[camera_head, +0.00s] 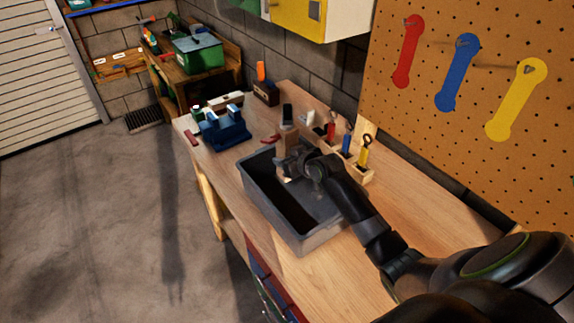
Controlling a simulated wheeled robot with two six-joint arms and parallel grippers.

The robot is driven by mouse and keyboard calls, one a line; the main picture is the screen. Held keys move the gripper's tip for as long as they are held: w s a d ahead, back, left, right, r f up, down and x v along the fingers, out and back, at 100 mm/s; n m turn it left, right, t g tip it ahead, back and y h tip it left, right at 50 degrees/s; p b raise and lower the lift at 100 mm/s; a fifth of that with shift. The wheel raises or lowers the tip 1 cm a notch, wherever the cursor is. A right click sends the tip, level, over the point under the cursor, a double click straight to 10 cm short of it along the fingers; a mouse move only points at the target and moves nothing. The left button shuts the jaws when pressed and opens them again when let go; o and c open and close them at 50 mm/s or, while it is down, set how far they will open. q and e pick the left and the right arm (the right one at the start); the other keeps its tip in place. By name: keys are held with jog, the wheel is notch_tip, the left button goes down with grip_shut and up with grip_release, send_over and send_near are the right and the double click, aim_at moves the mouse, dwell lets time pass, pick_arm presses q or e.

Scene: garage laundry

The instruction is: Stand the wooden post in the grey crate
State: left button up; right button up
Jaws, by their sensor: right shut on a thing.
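The grey crate (318,240) is an open-topped box on the wooden workbench. My right gripper (293,166) is over the crate's far end, its arm coming in from the lower right. It is shut on the wooden post (287,142), a light brown piece that looks roughly upright. The gripper hides part of the post. I cannot tell whether its lower end touches the crate floor. My left gripper is not in view.
A blue vise (224,131) stands beyond the crate. A wooden rack (357,173) with coloured-handled tools stands right of the crate, close to my right arm. The bench top (425,205) is clear at the right. Coloured wrenches hang on the pegboard (505,60).

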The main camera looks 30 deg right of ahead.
jog(key=shift+f, duration=1.4)
jog(key=shift+f, duration=0.15)
jog(key=o, duration=1.2)
jog(key=shift+r, duration=0.2)
jog(key=shift+s, duration=0.25)
jog(key=shift+b+v, duration=0.5)
jog(key=shift+v, duration=3)
